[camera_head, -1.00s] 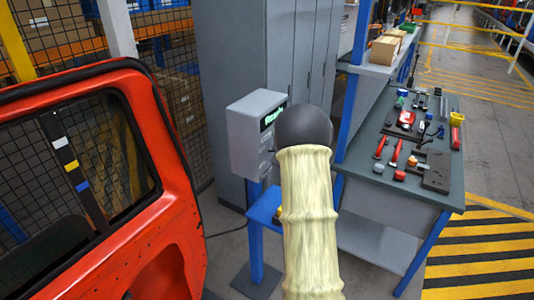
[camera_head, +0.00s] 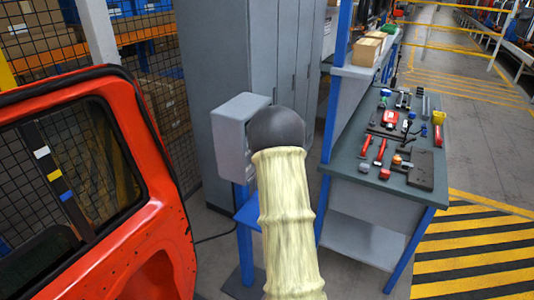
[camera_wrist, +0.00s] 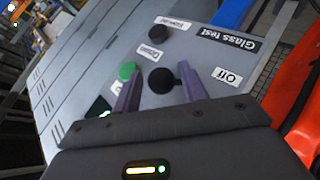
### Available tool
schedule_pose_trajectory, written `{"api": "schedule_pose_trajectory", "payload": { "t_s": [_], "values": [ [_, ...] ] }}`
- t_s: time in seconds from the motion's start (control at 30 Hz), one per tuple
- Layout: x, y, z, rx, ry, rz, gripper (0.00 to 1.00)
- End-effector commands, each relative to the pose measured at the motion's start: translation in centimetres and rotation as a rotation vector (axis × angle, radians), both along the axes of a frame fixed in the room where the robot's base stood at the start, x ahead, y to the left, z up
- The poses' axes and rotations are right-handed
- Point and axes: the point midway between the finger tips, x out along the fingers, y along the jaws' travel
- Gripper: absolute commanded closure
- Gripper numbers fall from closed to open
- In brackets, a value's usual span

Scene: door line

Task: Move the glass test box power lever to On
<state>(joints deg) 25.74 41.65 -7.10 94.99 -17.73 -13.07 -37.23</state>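The glass test box (camera_head: 236,108) is a grey box on a blue post, left of centre in the head view and partly hidden by my arm. In the wrist view its grey face (camera_wrist: 205,50) carries a "Glass test" label, an "Off" label (camera_wrist: 227,76) and a black round lever knob (camera_wrist: 161,80). Another label is mostly hidden behind the left finger. My gripper (camera_wrist: 158,72) is open, its two purple fingers on either side of the knob, with gaps showing. Whether they touch it I cannot tell.
A green button (camera_wrist: 127,71) and another black knob (camera_wrist: 162,32) sit on the box face close to the fingers. A red car door (camera_head: 150,220) stands at left. A workbench with tools (camera_head: 345,165) stands at right. Grey lockers (camera_head: 225,50) are behind.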

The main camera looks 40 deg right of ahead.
Motion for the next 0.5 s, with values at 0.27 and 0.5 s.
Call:
{"api": "schedule_pose_trajectory", "payload": {
  "t_s": [0.27,0.5],
  "values": [
    [-0.4,0.1,0.1,0.0,0.003,-0.002,0.57],
    [-2.2,1.2,1.4,0.0,0.001,-0.001,0.57]
  ]
}}
